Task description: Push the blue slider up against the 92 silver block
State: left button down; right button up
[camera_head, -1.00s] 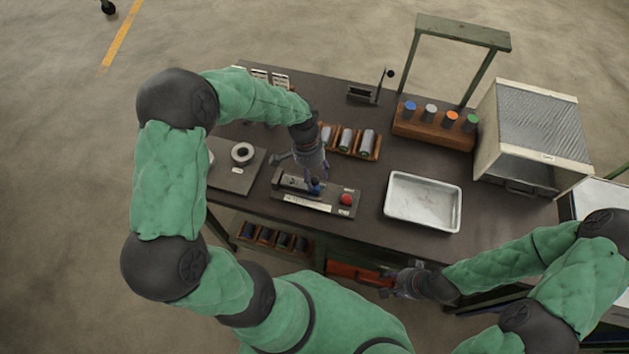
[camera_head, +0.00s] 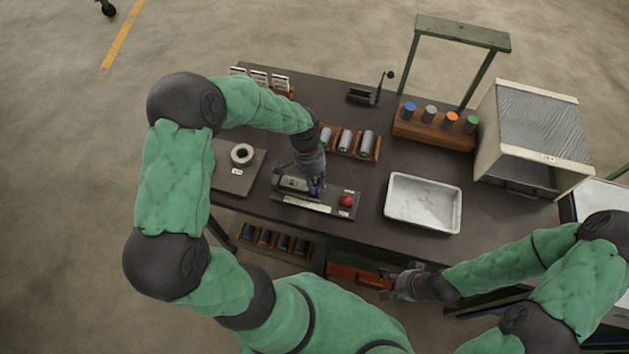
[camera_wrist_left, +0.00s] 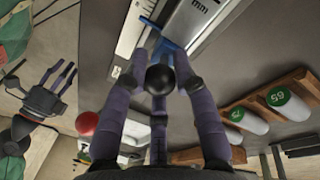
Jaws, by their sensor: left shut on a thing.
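The blue slider (camera_wrist_left: 168,46) with its black ball knob (camera_wrist_left: 160,79) shows in the left wrist view. My left gripper (camera_head: 317,192) is shut on the knob, its fingers around it. In the head view the gripper mostly hides the slider. A silver block (camera_head: 293,183) lies on the gauge plate, left of the gripper. In the left wrist view a silver surface marked "mm" (camera_wrist_left: 202,14) is beside the slider; its number is out of frame. I cannot tell whether slider and block touch. My right gripper (camera_head: 398,284) is open and empty by the bench's front edge.
A red button (camera_head: 346,201) sits at the gauge plate's right end. A white tray (camera_head: 391,205) is further right. A wooden rack of silver cylinders (camera_head: 367,143) stands behind. A plate with a metal ring (camera_head: 242,154) is to the left.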

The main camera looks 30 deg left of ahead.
pick_arm(q)
jog(key=shift+s+a, duration=0.1)
jog(key=shift+a, duration=0.1)
jog(key=c, duration=1)
grip_release()
jog(key=r, duration=0.4)
jog(key=a+r, duration=0.1)
jog(key=r, duration=0.2)
jog(key=a+r, duration=0.1)
jog(key=r, duration=0.3)
jog(key=shift+w+a+r, duration=0.1)
jog(key=shift+w+r, duration=0.25)
jog(key=shift+w, duration=0.05)
